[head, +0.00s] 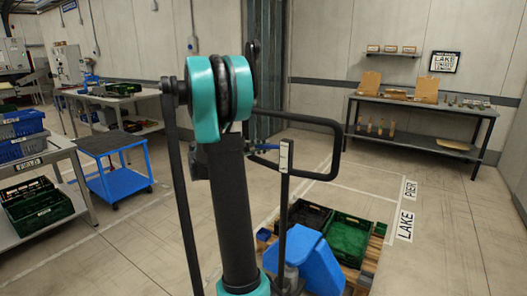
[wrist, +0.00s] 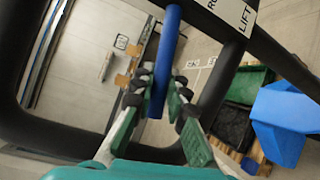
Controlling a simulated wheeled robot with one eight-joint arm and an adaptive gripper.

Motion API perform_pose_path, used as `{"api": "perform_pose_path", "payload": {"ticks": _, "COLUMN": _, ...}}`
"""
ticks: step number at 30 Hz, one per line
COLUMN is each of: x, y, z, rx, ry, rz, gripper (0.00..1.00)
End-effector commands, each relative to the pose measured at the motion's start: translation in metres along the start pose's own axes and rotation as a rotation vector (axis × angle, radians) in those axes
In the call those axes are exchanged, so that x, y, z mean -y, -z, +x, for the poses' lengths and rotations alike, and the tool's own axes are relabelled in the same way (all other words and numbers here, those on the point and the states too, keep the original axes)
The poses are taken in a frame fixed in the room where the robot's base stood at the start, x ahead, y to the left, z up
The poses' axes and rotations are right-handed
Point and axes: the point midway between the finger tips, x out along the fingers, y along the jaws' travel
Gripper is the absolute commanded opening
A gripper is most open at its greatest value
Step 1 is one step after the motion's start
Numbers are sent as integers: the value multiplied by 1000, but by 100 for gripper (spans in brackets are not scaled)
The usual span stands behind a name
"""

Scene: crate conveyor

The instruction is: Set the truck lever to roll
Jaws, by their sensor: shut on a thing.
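The truck's blue lever (wrist: 166,50) runs down between my fingers in the wrist view. In the head view a short blue piece of it (head: 265,147) shows beside the black loop handle (head: 338,150). My gripper (wrist: 158,98) is shut on the lever near its lower end. A white label plate (wrist: 238,16) on the handle reads "LIFT" with a partly cut-off "RO" beside it. In the head view that plate (head: 286,156) tops the upright post. The truck's blue body (head: 320,262) stands below. My arm hides most of the gripper in the head view.
A wooden pallet (head: 372,262) with a black crate (head: 310,215) and green crate (head: 350,238) sits by the truck. Floor labels "LAKE" (head: 405,226) and "PIER" lie to the right. A back-right table (head: 420,105), blue cart (head: 120,183) and left table surround open floor.

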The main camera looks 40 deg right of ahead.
Motion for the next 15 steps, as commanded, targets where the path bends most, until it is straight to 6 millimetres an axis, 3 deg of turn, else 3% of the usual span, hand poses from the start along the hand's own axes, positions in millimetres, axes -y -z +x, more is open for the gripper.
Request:
{"api": "perform_pose_path", "payload": {"ticks": 6, "x": -15, "y": -3, "z": -2, "rx": -30, "ry": 71, "rz": 130, "gripper": 0}}
{"api": "perform_pose_path", "payload": {"ticks": 15, "x": -16, "y": -3, "z": -2, "rx": -35, "ry": 86, "rz": 157, "gripper": 0}}
